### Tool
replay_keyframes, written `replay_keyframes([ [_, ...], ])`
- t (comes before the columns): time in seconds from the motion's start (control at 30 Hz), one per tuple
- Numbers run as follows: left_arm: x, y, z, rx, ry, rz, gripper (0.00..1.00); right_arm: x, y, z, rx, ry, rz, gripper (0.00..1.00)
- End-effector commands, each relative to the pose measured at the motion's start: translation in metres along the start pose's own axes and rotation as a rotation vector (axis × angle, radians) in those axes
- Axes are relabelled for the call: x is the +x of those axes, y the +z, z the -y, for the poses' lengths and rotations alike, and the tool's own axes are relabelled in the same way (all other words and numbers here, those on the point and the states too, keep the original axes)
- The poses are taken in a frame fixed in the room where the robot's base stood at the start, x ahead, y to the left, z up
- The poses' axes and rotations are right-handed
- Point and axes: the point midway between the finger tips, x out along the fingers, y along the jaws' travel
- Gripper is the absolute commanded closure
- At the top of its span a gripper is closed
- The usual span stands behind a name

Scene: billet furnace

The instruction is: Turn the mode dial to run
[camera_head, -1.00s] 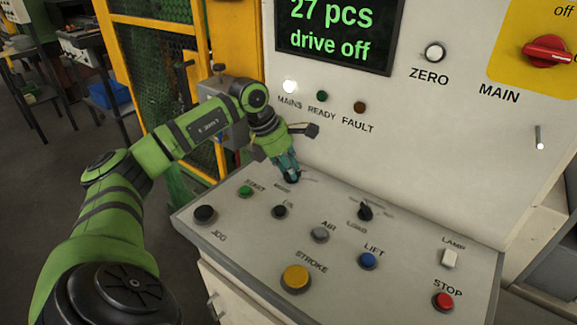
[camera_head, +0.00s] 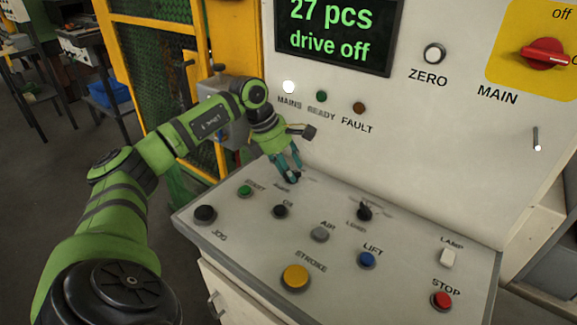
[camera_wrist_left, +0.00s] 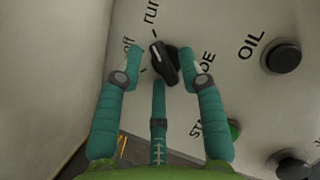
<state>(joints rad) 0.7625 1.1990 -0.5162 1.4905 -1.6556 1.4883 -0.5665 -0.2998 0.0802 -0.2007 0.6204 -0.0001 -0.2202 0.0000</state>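The mode dial (camera_head: 291,178) is a black knob on the sloping panel, partly hidden by the fingers in the head view. In the left wrist view the dial (camera_wrist_left: 164,64) sits between the fingertips. Its bar slants, with the upper end toward the printed word "run" (camera_wrist_left: 151,12); the word "off" (camera_wrist_left: 127,47) lies to its left. My left gripper (camera_head: 288,177) is at the dial with its teal fingers spread. My right gripper is not in view.
The panel carries a green start button (camera_head: 245,190), black jog knob (camera_head: 204,214), yellow stroke button (camera_head: 295,278), black selector (camera_head: 365,211) and red stop button (camera_head: 441,300). The upright wall with the display (camera_head: 340,35) stands behind. A yellow fence (camera_head: 160,90) is at left.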

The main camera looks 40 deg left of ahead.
Motion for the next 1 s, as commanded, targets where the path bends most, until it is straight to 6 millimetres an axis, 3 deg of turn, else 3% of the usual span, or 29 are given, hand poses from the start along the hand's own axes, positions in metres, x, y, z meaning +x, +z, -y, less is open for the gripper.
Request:
replay_keyframes([
  [0.37,-0.005,0.0,0.0,-0.002,0.001,0.001,0.55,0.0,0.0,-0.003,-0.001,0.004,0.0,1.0],
  [0.47,-0.017,0.001,-0.001,-0.002,0.003,0.003,0.55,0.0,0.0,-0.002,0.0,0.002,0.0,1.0],
  [0.8,-0.088,0.001,-0.001,-0.002,0.004,0.005,0.55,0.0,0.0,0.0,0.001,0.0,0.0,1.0],
  [1.0,-0.114,0.0,0.0,-0.002,0.002,0.002,0.55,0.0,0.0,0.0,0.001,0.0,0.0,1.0],
])
